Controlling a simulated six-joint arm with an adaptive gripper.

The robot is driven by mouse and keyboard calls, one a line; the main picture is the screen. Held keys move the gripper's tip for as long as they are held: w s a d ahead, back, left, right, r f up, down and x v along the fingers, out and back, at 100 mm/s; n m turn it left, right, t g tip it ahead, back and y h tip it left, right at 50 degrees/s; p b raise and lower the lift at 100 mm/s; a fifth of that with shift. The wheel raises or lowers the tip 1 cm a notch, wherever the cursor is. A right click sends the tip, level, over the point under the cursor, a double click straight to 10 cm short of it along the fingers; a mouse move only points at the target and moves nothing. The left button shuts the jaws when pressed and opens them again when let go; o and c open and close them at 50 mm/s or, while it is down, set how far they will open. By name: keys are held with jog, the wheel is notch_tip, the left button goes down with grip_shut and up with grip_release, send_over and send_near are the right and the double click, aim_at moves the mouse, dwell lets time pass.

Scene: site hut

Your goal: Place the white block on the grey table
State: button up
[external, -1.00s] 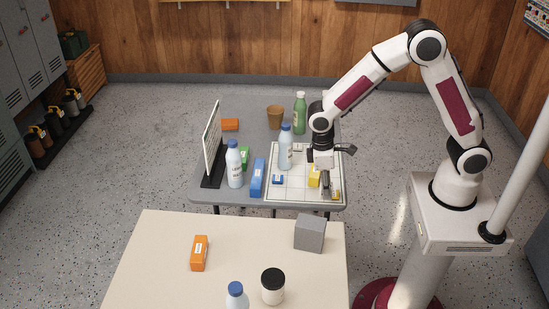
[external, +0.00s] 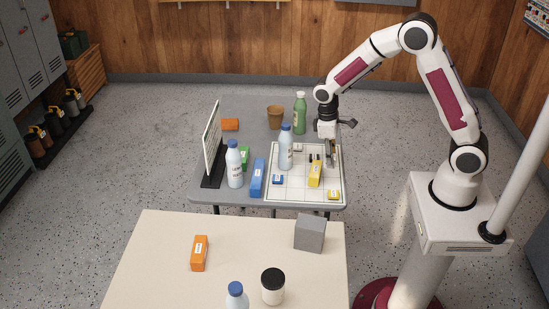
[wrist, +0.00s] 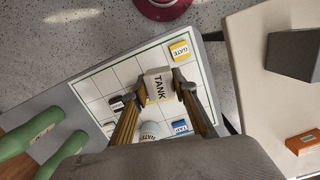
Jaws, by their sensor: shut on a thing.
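The white block (wrist: 158,84), labelled TANK, is between my gripper's fingertips (wrist: 159,88) in the wrist view. My gripper (external: 332,158) is shut on it, above the right part of the gridded white board. In the external view the fingers largely hide the block, and its gap to the board is hard to judge. The grey table (external: 200,190) carries the board (external: 300,193). A yellow block (external: 315,174) stands on the board just left of my fingers. A small yellow GATE block (external: 334,195) lies at its front right corner, also seen in the wrist view (wrist: 180,50).
A white bottle (external: 286,150), a blue block (external: 278,179) and a black block (external: 315,157) are on the board. A green bottle (external: 299,115) and brown cup (external: 275,117) stand behind it. Another bottle (external: 234,165) and an upright panel (external: 212,145) stand left.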

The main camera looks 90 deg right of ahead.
jog(key=shift+s+d+n, duration=0.15)
jog(key=shift+d+n, duration=0.4)
jog(key=shift+d, duration=0.15)
jog(key=shift+s+d+n, duration=0.1)
jog(key=shift+d+n, duration=0.45)
jog(key=shift+d, duration=0.1)
jog(key=shift+f, duration=3.1)
jog(key=shift+f, duration=1.9)
jog(key=shift+f, duration=0.15)
